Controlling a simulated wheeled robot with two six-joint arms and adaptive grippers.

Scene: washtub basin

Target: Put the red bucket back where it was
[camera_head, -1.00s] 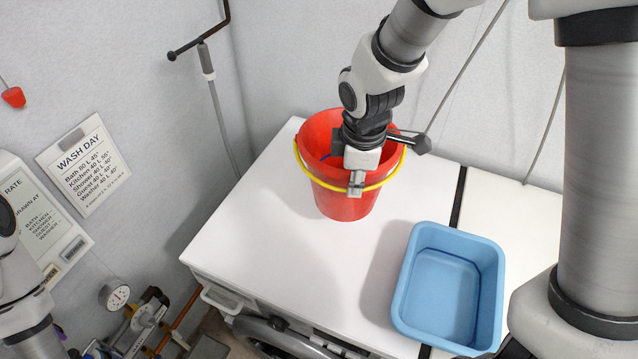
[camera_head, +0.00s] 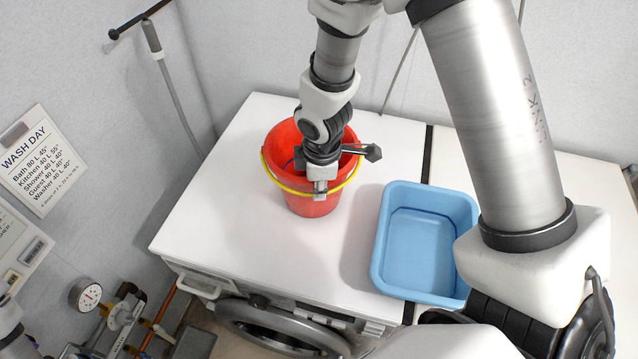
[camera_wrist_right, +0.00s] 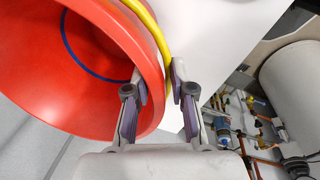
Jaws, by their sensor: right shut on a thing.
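The red bucket (camera_head: 308,205) with a yellow handle stands upright over the white machine top, left of the blue basin. Whether its base touches the top is hard to tell. My right gripper (camera_head: 320,182) reaches down at its near rim. In the right wrist view, the bucket (camera_wrist_right: 60,90) fills the left side, with a blue line inside. There my right gripper (camera_wrist_right: 157,82) is shut on the bucket's rim, one finger inside and the other outside by the yellow handle. My left gripper is out of view.
The blue basin (camera_head: 383,240) sits right of the bucket, under my right arm. The white machine top (camera_head: 200,215) is clear to the left. A wall stands behind. A wash day sign (camera_head: 38,160), a gauge (camera_head: 85,294) and pipes are at lower left.

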